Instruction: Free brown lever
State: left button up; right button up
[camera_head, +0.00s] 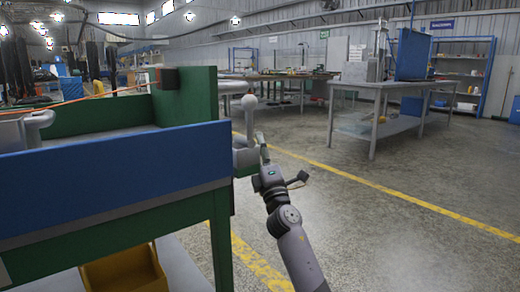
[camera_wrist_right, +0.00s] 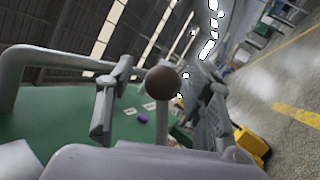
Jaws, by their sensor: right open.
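In the right wrist view a brown ball knob (camera_wrist_right: 162,83) stands on a pale grey stem, the brown lever. It sits between the two grey fingers of my right gripper (camera_wrist_right: 160,108), with visible space to each side. In the head view my right gripper (camera_head: 258,141) is at the right end of the green and blue bench. I cannot tell whether this is the same lever. The gripper is open. My left gripper is not in view.
The bench's blue front panel (camera_head: 115,163) and green end wall (camera_head: 188,95) stand close left of my right arm. An orange line (camera_head: 95,97) runs to a dark block (camera_head: 168,78). A yellow bin (camera_head: 125,270) is below.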

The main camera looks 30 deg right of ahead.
jog(key=shift+s+f, duration=0.15)
jog(key=v, duration=1.1)
jog(key=shift+s, duration=0.3)
jog(key=shift+a+f, duration=0.15)
